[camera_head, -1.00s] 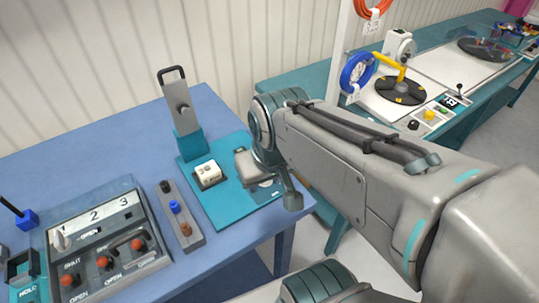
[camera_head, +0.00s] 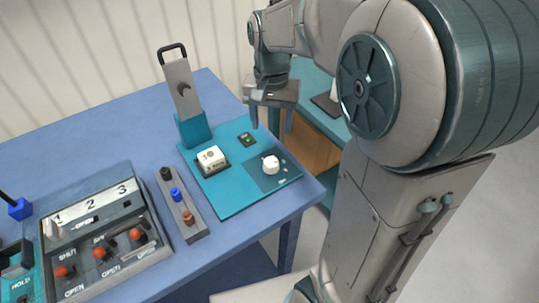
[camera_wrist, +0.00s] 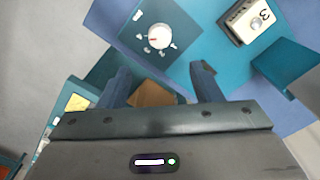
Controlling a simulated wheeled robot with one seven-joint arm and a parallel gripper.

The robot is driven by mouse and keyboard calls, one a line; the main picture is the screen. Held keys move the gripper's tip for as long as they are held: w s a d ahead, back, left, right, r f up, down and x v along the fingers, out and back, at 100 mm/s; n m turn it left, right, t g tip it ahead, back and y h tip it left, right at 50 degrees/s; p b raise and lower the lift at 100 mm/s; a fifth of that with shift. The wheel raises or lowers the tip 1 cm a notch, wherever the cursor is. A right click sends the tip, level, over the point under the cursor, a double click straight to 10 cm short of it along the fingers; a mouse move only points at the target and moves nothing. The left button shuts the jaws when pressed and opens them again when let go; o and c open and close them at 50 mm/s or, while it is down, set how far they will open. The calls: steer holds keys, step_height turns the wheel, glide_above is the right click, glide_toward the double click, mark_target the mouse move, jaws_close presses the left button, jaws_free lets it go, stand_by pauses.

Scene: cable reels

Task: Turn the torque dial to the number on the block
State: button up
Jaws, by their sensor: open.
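The torque dial (camera_head: 270,165) is a white round knob on a dark square on the teal board (camera_head: 232,205). In the wrist view the dial (camera_wrist: 159,37) shows a red mark on its face and white marks around it. The white block (camera_head: 211,158) sits in a dark holder left of the dial. In the wrist view the block (camera_wrist: 256,22) carries a number that looks like a 3. My gripper (camera_head: 270,130) is open and empty, above the far right edge of the board, behind the dial and apart from it. Its fingers (camera_wrist: 161,80) show in the wrist view.
An upright grey plate with a handle (camera_head: 183,88) stands in a teal base behind the block. A strip of coloured knobs (camera_head: 176,195) and a switch panel (camera_head: 104,228) lie to the left.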

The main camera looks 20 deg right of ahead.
mark_target(271, 162)
step_height(271, 162, down, 14)
steer(key=shift+r, duration=0.25)
steer(key=shift+c, duration=0.3)
steer(key=c, duration=0.9)
